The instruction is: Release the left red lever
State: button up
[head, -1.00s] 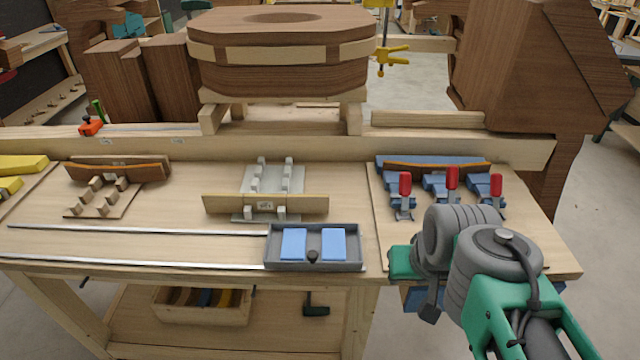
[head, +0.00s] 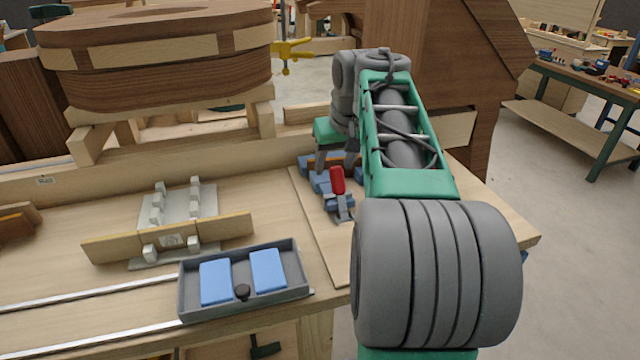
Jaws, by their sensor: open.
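The left red lever (head: 338,180) stands upright on its blue and grey clamp at the right part of the bench. The lever's red handle shows below and between the fingers. I cannot tell whether they touch it. The blue clamp fixture (head: 309,165) shows only in part. My arm hides the other two red levers and most of the fixture.
A grey tray (head: 187,300) with two blue blocks lies left of the fixture board. A pale jig (head: 167,235) with a wooden strip stands further left. A large wooden form (head: 155,75) rises behind. Free floor lies right of the bench.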

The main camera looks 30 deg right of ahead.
aim_at(335, 177)
jog(key=shift+w+d+f, duration=0.1)
jog(key=shift+w+d, duration=0.05)
jog(key=shift+d, duration=0.3)
jog(key=shift+w+d+f, duration=0.1)
jog(key=shift+w+d, duration=0.05)
jog(key=shift+d, duration=0.25)
jog(key=shift+w+d+f, duration=0.1)
jog(key=shift+d, duration=0.1)
jog(key=x, duration=0.7)
jog(key=shift+w, duration=0.1)
jog(key=shift+c, duration=0.4)
jog(key=shift+a, duration=0.1)
grip_shut()
